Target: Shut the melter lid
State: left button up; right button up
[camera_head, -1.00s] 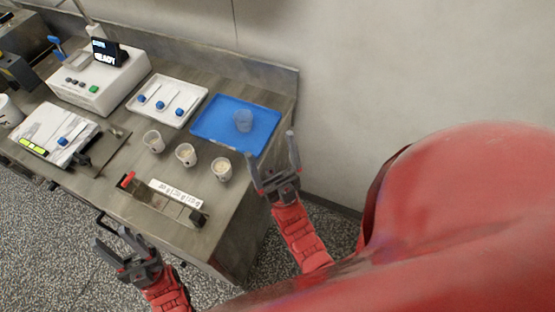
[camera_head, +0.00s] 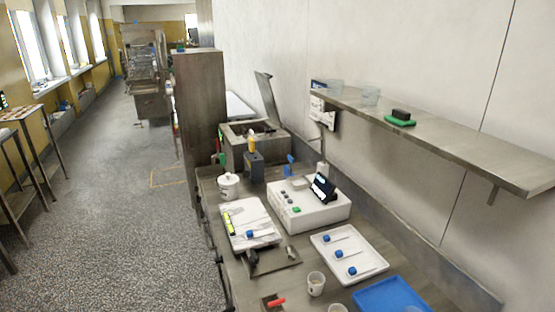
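A steel box (camera_head: 240,150) with a dark opening on top stands at the far end of the bench and looks like the melter. Its lid (camera_head: 267,101) is tilted up, nearly upright, at the back right of the box. Neither of my grippers is in view now.
The steel bench (camera_head: 231,283) holds a white machine with a display (camera_head: 318,212), a white tray (camera_head: 352,272), a blue tray (camera_head: 380,297), a white tub (camera_head: 228,190) and cups (camera_head: 316,284). A wall shelf (camera_head: 440,137) overhangs the right. The floor (camera_head: 150,235) on the left is clear.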

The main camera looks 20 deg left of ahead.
aim_at(262, 81)
jog(key=k+j, duration=0.1)
jog(key=j, duration=0.35)
jog(key=k+j, duration=0.1)
jog(key=j, duration=0.8)
jog(key=i+j, duration=0.15)
jog(key=j, duration=0.25)
jog(key=i+j, duration=0.1)
jog(key=j, duration=0.3)
jog(key=i+j+u, duration=0.1)
jog(key=j, duration=0.3)
jog(key=i+j, duration=0.2)
jog(key=j, duration=0.2)
